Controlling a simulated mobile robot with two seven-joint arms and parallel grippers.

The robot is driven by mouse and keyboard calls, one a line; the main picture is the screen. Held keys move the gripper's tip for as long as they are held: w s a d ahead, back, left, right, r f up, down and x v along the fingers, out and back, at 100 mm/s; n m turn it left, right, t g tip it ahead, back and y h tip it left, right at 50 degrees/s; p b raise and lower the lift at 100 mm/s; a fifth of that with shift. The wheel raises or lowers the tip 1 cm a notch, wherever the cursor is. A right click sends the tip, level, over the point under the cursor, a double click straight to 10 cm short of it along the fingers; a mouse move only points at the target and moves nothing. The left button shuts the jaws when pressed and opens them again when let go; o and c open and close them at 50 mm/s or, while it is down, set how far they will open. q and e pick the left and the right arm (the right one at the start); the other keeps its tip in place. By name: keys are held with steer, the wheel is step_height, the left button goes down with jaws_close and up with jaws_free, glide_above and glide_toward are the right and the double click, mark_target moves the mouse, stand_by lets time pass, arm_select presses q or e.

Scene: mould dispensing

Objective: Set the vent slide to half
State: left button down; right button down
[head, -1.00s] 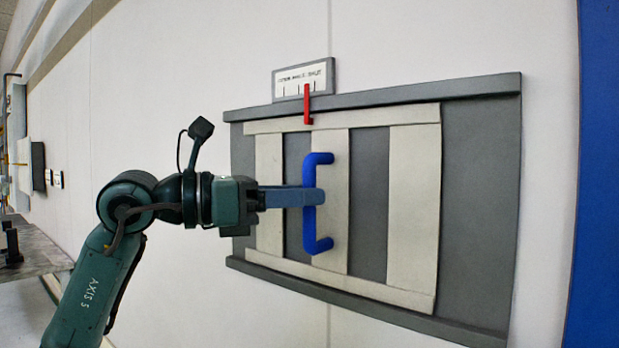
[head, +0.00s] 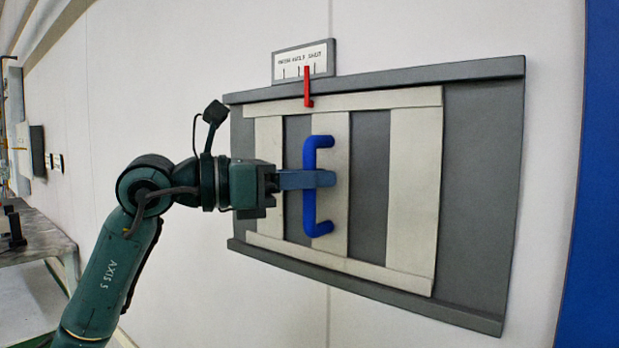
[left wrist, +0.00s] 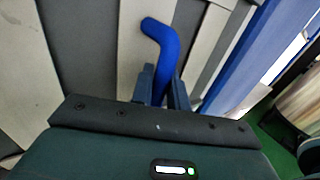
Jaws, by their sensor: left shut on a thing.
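The vent slide (head: 414,190), a pale slatted panel, sits in a grey wall frame (head: 482,190), with bare grey frame to its right. Its blue upright handle (head: 310,214) is gripped mid-bar by my left gripper (head: 325,179), which comes in from the left. In the left wrist view the blue handle (left wrist: 162,45) runs down between the fingers of the left gripper (left wrist: 162,88). A red pointer (head: 308,92) reaches up to the scale plate (head: 290,62), which is marked for half and shut. The pointer appears between the middle and right marks. My right gripper is not in view.
A grey bench (head: 30,240) stands at the far left. A blue panel (head: 598,180) borders the wall on the right. The pale wall around the vent is clear.

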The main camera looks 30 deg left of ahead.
arm_select(q)
steer(key=shift+a+f, duration=0.1)
steer(key=shift+a, duration=0.25)
steer(key=shift+w+a+b, duration=0.1)
steer(key=shift+a+b, duration=0.55)
steer(key=shift+a, duration=0.55)
steer(key=c, duration=1.5)
jaws_free()
steer(key=shift+o, duration=0.2)
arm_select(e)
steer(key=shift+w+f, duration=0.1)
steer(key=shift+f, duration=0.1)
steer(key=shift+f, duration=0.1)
